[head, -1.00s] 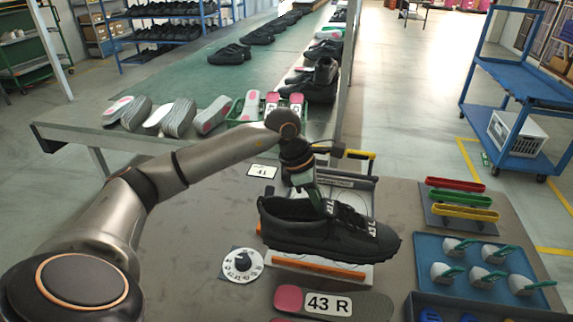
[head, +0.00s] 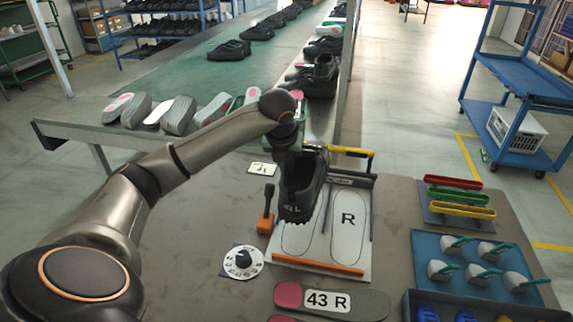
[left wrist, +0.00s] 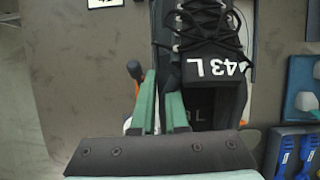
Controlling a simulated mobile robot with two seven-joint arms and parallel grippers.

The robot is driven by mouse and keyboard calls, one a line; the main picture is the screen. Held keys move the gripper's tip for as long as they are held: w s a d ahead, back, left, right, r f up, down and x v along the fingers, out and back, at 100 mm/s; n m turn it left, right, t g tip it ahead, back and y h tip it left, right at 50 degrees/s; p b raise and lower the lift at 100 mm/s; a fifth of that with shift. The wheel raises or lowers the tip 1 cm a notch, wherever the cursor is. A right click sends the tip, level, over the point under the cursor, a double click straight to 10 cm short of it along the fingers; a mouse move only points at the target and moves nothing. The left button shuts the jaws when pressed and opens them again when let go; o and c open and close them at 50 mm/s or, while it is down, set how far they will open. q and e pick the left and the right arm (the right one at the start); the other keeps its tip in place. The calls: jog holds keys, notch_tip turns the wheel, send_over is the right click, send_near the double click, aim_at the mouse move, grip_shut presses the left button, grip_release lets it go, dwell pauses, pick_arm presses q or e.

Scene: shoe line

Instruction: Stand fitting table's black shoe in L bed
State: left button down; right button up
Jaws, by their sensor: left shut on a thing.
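A black lace-up shoe (head: 302,188) is over the far part of the left bed outline of the white fitting plate (head: 350,268). Its heel end is towards me and it seems raised above the plate. In the left wrist view the shoe (left wrist: 203,20) shows laces and a white "43 L" on its tongue. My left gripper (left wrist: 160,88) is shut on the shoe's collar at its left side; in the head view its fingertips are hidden. The near part of the L bed (head: 296,240) is bare. The R bed (head: 348,225) is empty. My right gripper is not in view.
An orange-based lever (head: 266,215) stands just left of the plate, and a white dial (head: 242,262) is nearer. A 43 R insole (head: 345,302) lies in front. Coloured trays (head: 458,196) and a blue mat (head: 425,250) with several tools are to the right. A yellow-handled bar (head: 352,152) stands behind.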

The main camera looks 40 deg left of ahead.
pick_arm(q)
jog(key=shift+f+b, duration=0.55)
jog(key=shift+f, duration=0.45)
notch_tip(320, 180, down, 2)
jog(key=shift+b, duration=1)
jog(key=shift+f+b, duration=0.75)
jog(key=shift+f, duration=0.2)
jog(key=shift+f+b, duration=0.5)
jog(key=shift+f, duration=0.2)
jog(key=shift+f+b, duration=1.15)
jog(key=shift+f, duration=0.6)
jog(key=shift+f+b, duration=0.3)
jog(key=shift+b, duration=0.05)
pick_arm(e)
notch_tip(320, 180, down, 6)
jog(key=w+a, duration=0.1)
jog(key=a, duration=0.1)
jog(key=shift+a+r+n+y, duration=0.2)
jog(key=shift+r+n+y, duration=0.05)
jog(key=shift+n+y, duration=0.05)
